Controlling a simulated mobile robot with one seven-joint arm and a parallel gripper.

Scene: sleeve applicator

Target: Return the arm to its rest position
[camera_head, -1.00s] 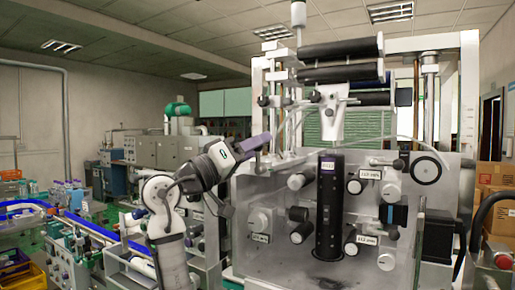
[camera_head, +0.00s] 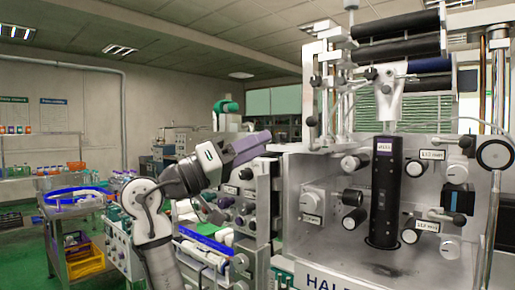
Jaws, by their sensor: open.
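My arm rises from the bottom left of the head view, bends at a white joint and reaches right with a grey and purple wrist section.
Black rollers (camera_head: 400,40) sit atop the machine at the right. A blue-edged conveyor (camera_head: 205,243) runs behind my arm. A cart with a blue rim (camera_head: 75,196) and a yellow crate (camera_head: 85,262) stand at the left. Green floor (camera_head: 25,262) shows at the far left.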

